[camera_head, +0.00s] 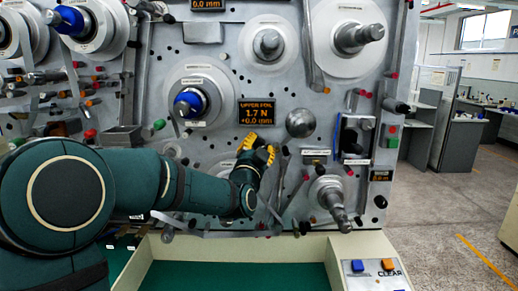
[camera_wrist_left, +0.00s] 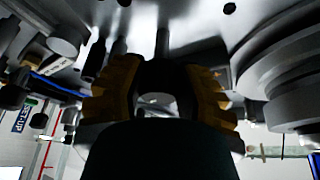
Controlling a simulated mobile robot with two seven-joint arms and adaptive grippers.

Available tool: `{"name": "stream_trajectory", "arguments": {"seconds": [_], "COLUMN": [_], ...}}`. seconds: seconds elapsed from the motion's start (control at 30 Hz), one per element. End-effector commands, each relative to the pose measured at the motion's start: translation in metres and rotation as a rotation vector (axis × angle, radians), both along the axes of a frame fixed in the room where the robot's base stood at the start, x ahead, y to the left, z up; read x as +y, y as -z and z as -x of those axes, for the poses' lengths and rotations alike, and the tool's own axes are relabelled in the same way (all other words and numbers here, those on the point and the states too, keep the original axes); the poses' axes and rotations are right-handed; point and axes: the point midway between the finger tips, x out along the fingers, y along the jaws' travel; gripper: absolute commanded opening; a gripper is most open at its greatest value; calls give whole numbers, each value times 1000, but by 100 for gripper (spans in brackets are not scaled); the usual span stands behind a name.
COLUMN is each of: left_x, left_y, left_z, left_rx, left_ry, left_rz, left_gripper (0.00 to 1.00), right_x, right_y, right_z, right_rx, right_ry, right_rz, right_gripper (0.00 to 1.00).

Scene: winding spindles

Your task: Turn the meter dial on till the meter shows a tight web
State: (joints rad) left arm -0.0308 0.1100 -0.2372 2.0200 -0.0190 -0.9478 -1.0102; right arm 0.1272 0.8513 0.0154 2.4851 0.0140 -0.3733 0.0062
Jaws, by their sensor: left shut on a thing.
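The meter (camera_head: 257,116) is a black display with orange text reading "UPPER FOIL 1.7 N +0.0 mm" on the grey machine face. My left gripper (camera_head: 257,146), with yellow fingers, is at the panel just below the meter. It is shut on the meter dial, which it hides in the head view. In the left wrist view my left gripper (camera_wrist_left: 158,80) has a yellow finger on each side of a dark round knob, the dial (camera_wrist_left: 156,76). My right gripper is not in view.
A spindle with a blue core (camera_head: 190,102) is left of the meter, and a grey knob (camera_head: 301,123) is to its right. Bare spindles (camera_head: 334,204) and rollers stick out around my arm. A green-topped tray (camera_head: 230,277) lies below, beside a button box (camera_head: 372,270).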

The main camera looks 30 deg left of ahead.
Motion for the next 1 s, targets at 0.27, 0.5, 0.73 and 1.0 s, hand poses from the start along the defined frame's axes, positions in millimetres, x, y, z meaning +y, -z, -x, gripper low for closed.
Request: {"name": "stream_trajectory", "arguments": {"seconds": [0.27, 0.5, 0.73, 1.0], "left_x": [1, 0, 0, 0], "left_y": [-4, -4, -4, -2], "left_z": [0, 0, 0, 0], "left_rx": [24, 27, 26, 31], "left_ry": [-1, -1, -1, 0], "left_rz": [-55, -60, -59, -58], "left_gripper": [0, 0, 56, 66], "right_x": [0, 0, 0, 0], "right_y": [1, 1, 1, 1], "right_z": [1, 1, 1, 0], "right_rx": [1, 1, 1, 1], "right_ry": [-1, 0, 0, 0], "right_rz": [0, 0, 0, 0], "right_gripper": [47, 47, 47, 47]}}
